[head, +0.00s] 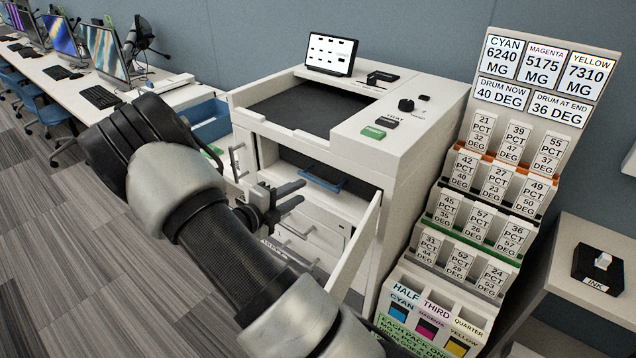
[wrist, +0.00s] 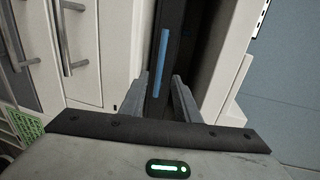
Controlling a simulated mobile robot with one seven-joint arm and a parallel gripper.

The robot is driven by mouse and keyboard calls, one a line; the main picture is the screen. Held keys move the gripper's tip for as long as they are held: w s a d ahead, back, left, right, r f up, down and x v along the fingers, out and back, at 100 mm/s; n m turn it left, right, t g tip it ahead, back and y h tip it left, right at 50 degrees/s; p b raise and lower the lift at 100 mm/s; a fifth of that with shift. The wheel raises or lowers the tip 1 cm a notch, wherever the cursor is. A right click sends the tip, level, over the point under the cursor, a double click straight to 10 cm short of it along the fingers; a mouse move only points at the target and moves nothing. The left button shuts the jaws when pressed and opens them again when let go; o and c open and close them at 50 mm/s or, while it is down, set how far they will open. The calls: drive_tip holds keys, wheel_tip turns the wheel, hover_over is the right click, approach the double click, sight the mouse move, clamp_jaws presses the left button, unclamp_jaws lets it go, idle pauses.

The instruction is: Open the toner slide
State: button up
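The white printer (head: 420,135) stands with its front bay (head: 275,155) open. A blue handle bar (head: 323,180) sits inside the bay, on what looks like the front of the toner slide. In the wrist view the blue bar (wrist: 161,50) lies ahead of my gripper, roughly in line with the gap between the fingers. My gripper (head: 302,194) is open and empty in front of the bay, just below and left of the bar in the head view. In the wrist view both fingers of my gripper (wrist: 159,98) are apart, with the bar beyond their tips. The slide appears to be in.
An open white door panel (head: 362,235) stands out at the bay's right side. Metal handles (head: 297,231) stick out below and left of the bay. A label rack (head: 540,60) stands right of the printer. A side table (head: 590,230) holds a black ink box (head: 598,270).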

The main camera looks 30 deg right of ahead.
sight(317, 182)
drive_tip(key=x, duration=1)
drive_tip(key=shift+b, duration=0.35)
clamp_jaws()
